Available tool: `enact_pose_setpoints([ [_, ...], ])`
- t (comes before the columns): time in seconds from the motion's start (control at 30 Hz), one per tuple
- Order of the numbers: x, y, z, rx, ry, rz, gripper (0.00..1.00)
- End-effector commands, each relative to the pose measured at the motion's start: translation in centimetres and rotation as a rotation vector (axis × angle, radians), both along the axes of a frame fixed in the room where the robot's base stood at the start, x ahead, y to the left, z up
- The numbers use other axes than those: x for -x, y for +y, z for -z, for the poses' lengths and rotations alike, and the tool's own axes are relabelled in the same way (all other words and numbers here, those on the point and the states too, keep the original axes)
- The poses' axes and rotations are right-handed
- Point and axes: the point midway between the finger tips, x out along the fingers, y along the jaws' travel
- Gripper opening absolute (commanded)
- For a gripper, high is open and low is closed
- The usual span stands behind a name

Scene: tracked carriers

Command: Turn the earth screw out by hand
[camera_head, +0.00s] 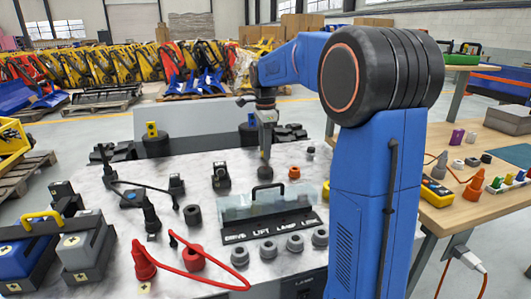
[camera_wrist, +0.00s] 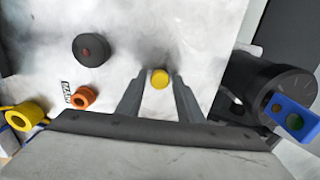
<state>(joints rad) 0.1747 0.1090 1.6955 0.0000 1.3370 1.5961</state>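In the head view my gripper (camera_head: 266,148) points down at the far part of the pale marbled top, over a dark knob-like piece (camera_head: 265,171). The tips are too small there to show their exact height.
An orange ring (camera_wrist: 83,97) and a dark round knob (camera_wrist: 91,49) stand left of my gripper in the wrist view. A black cylinder (camera_wrist: 262,88) with a blue tag is close on the right. A clear-covered panel (camera_head: 262,204) and red cable (camera_head: 205,257) lie nearer.

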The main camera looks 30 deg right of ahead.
Motion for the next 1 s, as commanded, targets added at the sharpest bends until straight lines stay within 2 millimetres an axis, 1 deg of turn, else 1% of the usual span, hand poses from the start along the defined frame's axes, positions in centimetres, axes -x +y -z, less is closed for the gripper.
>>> enact_pose_setpoints([
  [0.03, 0.00, 0.00, 0.00, 0.000, 0.000, 0.000, 0.20],
  [0.1, 0.00, 0.00, -0.01, 0.000, 0.000, 0.000, 0.07],
  [0.27, -0.01, 0.00, -0.01, 0.000, 0.000, -0.010, 0.07],
  [0.37, -0.01, 0.00, -0.01, 0.000, 0.000, -0.071, 0.07],
  [1.0, -0.01, 0.00, -0.02, 0.000, 0.000, -0.724, 0.07],
])
